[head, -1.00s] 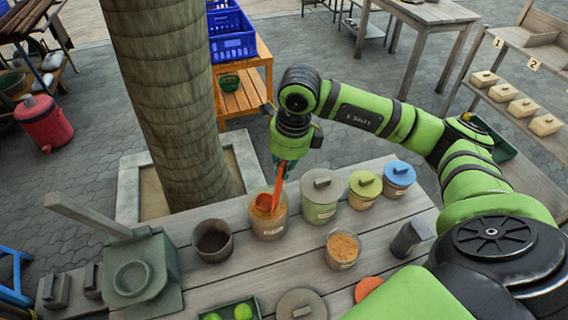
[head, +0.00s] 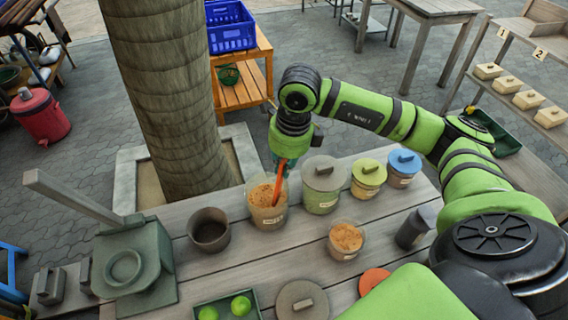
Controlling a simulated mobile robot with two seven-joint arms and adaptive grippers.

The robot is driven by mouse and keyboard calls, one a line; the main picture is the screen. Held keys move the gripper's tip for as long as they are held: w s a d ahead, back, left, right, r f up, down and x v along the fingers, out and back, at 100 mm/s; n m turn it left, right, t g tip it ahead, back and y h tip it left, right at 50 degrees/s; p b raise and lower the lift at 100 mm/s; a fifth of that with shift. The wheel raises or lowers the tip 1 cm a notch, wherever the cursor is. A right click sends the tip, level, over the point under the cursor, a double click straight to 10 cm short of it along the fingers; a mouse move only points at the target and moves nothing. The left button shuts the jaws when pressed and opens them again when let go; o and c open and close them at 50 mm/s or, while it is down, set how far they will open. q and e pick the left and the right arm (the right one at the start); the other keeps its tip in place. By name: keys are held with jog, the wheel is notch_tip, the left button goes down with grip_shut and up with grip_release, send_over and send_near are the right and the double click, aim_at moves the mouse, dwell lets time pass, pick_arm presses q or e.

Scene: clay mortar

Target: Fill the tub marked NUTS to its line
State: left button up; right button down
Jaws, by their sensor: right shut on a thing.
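My right gripper (head: 284,152) is shut on the handle of an orange scoop (head: 279,182), above a clear open tub (head: 268,219) of brown crumbly contents. The scoop's handle slants down into this tub near its right side; its bowl is hidden, seemingly in the contents. A second, smaller open tub (head: 344,254) with similar brown contents stands nearer, to the right. Both bear small labels that I cannot read, so I cannot tell which is marked NUTS or see a fill line. My left gripper is not in view.
Lidded green-grey (head: 322,187), yellow (head: 367,180) and blue (head: 402,171) jars stand right of the scoop. A dark empty-looking pot (head: 209,230) is to the left. A grey lid (head: 302,301), an orange lid (head: 373,281) and a dark cup (head: 415,228) lie around the smaller tub.

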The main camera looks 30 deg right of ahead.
jog(key=shift+r, duration=0.1)
notch_tip(320, 180, up, 11)
jog(key=p, duration=0.6)
jog(key=shift+p, duration=0.4)
